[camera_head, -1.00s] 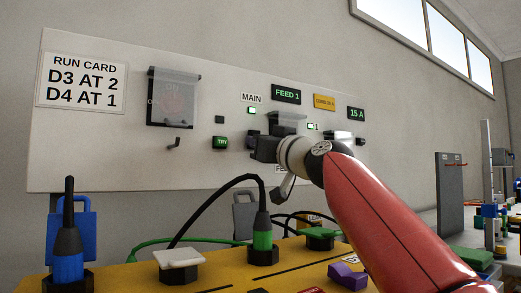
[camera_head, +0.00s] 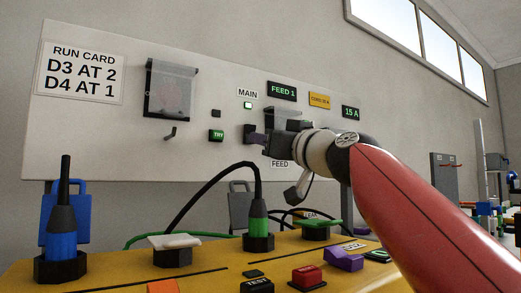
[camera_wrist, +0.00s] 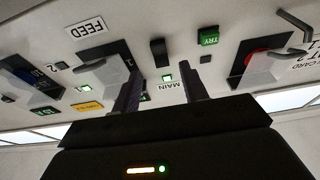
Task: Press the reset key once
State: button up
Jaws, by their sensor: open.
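My gripper (camera_head: 255,137) is open and empty in front of the white wall panel (camera_head: 110,150). Its two fingers show apart in the wrist view (camera_wrist: 160,92), with the upside-down panel beyond them. I cannot read any key as reset. On the yellow box (camera_head: 130,272) below the arm sit a black key marked TEST (camera_head: 257,285) and a red key (camera_head: 307,276) whose marking is too small to read. The gripper is well above these keys. A green TRY key (camera_head: 216,135) is on the panel, left of the gripper; it also shows in the wrist view (camera_wrist: 208,35).
A blue plug (camera_head: 62,235) and a green plug (camera_head: 258,222) with a black cable stand up from the yellow box. A white lever cap (camera_head: 175,241) and a purple block (camera_head: 344,259) are also on it. Covered switches (camera_head: 170,92) stick out of the panel.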

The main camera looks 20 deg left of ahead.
aim_at(307, 278)
jog(key=k+l, duration=0.2)
jog(key=l, duration=0.2)
jog(key=k+l, duration=0.45)
jog(key=l, duration=0.3)
